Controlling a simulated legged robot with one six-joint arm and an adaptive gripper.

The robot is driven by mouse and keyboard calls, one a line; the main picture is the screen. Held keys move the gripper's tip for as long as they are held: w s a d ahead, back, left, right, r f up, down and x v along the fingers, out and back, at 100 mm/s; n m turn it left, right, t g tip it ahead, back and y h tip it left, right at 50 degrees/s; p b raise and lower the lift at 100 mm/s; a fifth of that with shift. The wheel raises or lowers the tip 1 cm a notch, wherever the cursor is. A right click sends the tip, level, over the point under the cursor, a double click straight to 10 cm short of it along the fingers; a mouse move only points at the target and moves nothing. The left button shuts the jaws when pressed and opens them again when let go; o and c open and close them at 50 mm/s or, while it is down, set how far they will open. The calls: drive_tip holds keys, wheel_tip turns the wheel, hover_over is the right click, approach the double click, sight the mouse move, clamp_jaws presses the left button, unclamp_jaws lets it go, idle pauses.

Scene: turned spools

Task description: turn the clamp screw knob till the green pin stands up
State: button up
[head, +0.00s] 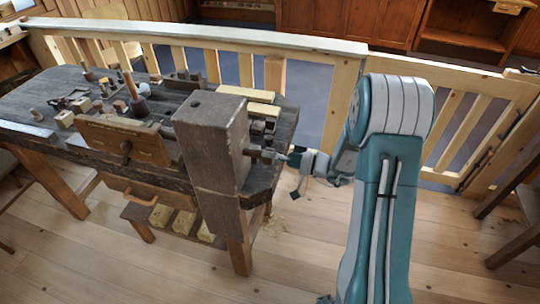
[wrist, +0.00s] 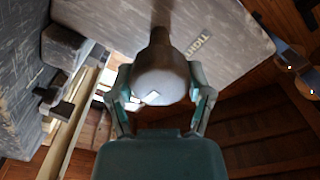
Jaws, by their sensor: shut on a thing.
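The clamp screw knob (wrist: 160,72) is a grey-brown rounded piece in the middle of the wrist view, with a small white mark on its near face. Its neck runs into a block with the painted letters "TIGHT" (wrist: 200,40). My gripper (wrist: 161,88) has one finger on each side of the knob and is shut on it. In the head view my gripper (head: 284,157) is at the right face of the thick dark wooden post (head: 210,135), at the end of a short shaft (head: 258,152). I cannot make out the green pin in either view.
The dark workbench (head: 40,85) left of the post carries a wooden vise board (head: 120,140), spools and small blocks. A pale railing (head: 210,42) runs behind it. A low shelf (head: 140,212) holds pale blocks. The floor in front is clear.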

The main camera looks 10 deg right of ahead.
drive_tip(key=m, duration=0.6)
drive_tip(key=shift+f, duration=0.2)
drive_tip(key=m, duration=0.6)
drive_tip(key=shift+f+m, duration=0.1)
drive_tip(key=shift+m, duration=0.2)
drive_tip(key=m, duration=0.6)
drive_tip(key=shift+f, duration=0.15)
drive_tip(key=m, duration=0.5)
drive_tip(key=shift+s, duration=0.1)
drive_tip(key=shift+m, duration=0.5)
drive_tip(key=o, duration=1)
drive_tip(key=shift+o, duration=0.7)
drive_tip(key=shift+d, duration=0.1)
